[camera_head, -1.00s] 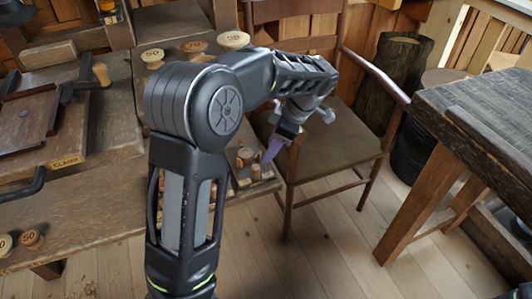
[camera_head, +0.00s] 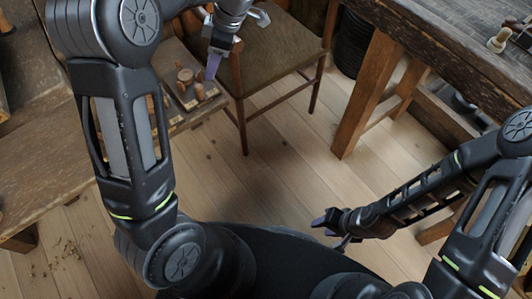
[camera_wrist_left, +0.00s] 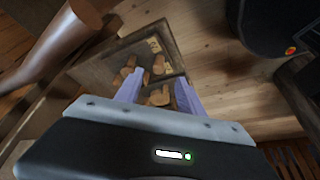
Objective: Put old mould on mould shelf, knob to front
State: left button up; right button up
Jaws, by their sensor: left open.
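My left gripper (camera_head: 214,62) is in front of the chair, above and beside a small wooden tray (camera_head: 207,106). In the left wrist view the two pale purple fingers of the left gripper (camera_wrist_left: 158,92) are apart with nothing between them, over the tray (camera_wrist_left: 172,42) of small turned wooden pieces (camera_wrist_left: 157,66). My right gripper (camera_head: 335,222) hangs low over the floor near my base; its opening is too small to tell. A pale knobbed piece (camera_head: 498,40) stands on the dark table at the upper right. I cannot tell which thing is the old mould or the mould shelf.
A wooden chair (camera_head: 268,45) stands right behind my left gripper. The dark table (camera_head: 425,28) is at the right, and a wooden bench (camera_head: 45,180) is at the left. The plank floor (camera_head: 270,175) between them is clear.

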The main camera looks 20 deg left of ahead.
pick_arm(q)
jog(key=s+d+f+m+h, duration=0.35)
jog(key=d+f+m, duration=0.3)
jog(key=f, duration=0.55)
jog(key=s+d+f+m+h, duration=0.2)
jog(key=s+d+f+m, duration=0.25)
jog(key=d+f, duration=0.55)
jog(key=s+d+f+m+t+h, duration=0.1)
jog(key=s+d+f+m, duration=0.3)
jog(key=s, duration=0.3)
jog(key=s+d+f+m+t+h, duration=0.1)
jog(key=s+d+f+m+h, duration=0.1)
jog(key=s+d+f+m, duration=0.2)
jog(key=s+f, duration=0.1)
jog(key=s, duration=0.2)
jog(key=shift+s+d+f+m, duration=0.15)
jog(key=shift+s+f+m, duration=0.1)
jog(key=shift+m, duration=0.15)
jog(key=shift+w, duration=0.1)
